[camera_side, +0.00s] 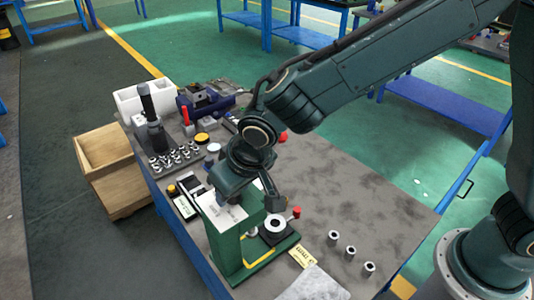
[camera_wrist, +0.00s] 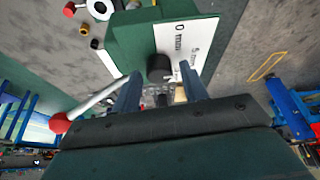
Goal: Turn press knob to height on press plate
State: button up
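The green press (camera_side: 228,245) stands near the front edge of the bench. Its white press plate (camera_side: 222,215) lies on top; in the wrist view the plate (camera_wrist: 190,38) carries height marks reading "0 mm" and "5 mm". A short black press knob (camera_wrist: 158,68) shows beside the marks. My gripper (camera_wrist: 160,80) has its two fingers apart, one on each side of the knob, with a visible gap. I cannot tell whether the fingertips are level with it. In the side view my wrist is just above the press and hides the knob.
A lever with a red ball (camera_wrist: 60,122) sticks out beside the press, close to my left finger. A white ring (camera_side: 275,224) sits on the press base. Several small metal cylinders (camera_side: 350,252) stand to the right. A wooden box (camera_side: 103,155) and a tool rack (camera_side: 175,158) are at left.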

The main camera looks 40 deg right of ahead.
jog(key=shift+o, duration=0.2)
jog(key=v, duration=1.3)
jog(key=shift+r, duration=0.45)
jog(key=s+d+r, duration=0.2)
jog(key=d+r, duration=0.1)
jog(key=d, duration=0.8)
jog(key=s+d+m+t, duration=0.1)
jog(key=s+d, duration=1.3)
jog(key=d, duration=0.2)
jog(key=shift+s+f+h, duration=0.25)
jog(key=shift+f+h, duration=0.05)
jog(key=shift+f, duration=0.15)
